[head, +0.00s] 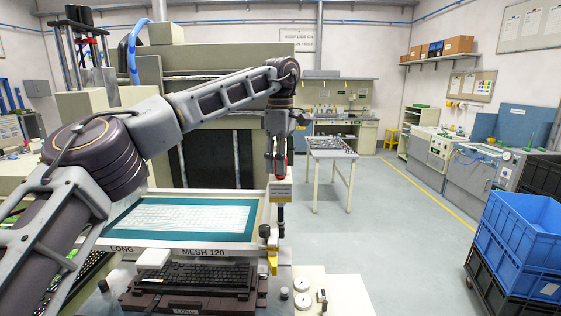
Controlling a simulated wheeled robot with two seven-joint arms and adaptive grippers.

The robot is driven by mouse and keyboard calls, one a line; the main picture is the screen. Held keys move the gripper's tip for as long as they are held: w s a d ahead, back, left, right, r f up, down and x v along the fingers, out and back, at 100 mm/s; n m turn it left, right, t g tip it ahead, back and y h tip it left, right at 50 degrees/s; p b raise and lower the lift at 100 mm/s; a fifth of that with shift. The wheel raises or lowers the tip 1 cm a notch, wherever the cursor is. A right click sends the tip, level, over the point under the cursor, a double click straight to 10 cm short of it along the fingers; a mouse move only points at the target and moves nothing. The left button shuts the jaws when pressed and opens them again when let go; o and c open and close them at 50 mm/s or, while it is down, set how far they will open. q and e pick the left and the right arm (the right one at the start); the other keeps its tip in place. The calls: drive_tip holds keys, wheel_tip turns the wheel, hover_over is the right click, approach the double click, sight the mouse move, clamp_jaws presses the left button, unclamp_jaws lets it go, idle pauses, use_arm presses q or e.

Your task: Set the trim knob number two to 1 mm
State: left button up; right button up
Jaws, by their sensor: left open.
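My left arm reaches from the lower left over the printing machine. My left gripper (275,152) points down at the machine's right side, beside a small red part above a post with a yellow label (280,196). Its fingers are small and dark in the head view. A dark knob (265,231) stands at the right front corner of the screen frame. Two pale round knobs (302,284) sit on the white panel at the front right. Their numbers and settings are too small to read, so I cannot tell which is trim knob two. My right gripper is not in view.
The teal screen (122,222) lies in its frame, marked "LONG" and "MESH 120". A dark keyboard (190,276) lies below it. A yellow part (272,264) hangs at the frame's right corner. Blue crates (520,225) stand at the right. The floor between is clear.

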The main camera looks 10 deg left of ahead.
use_arm(q)
drive_tip(key=shift+c, duration=0.2)
drive_tip(key=c, duration=1)
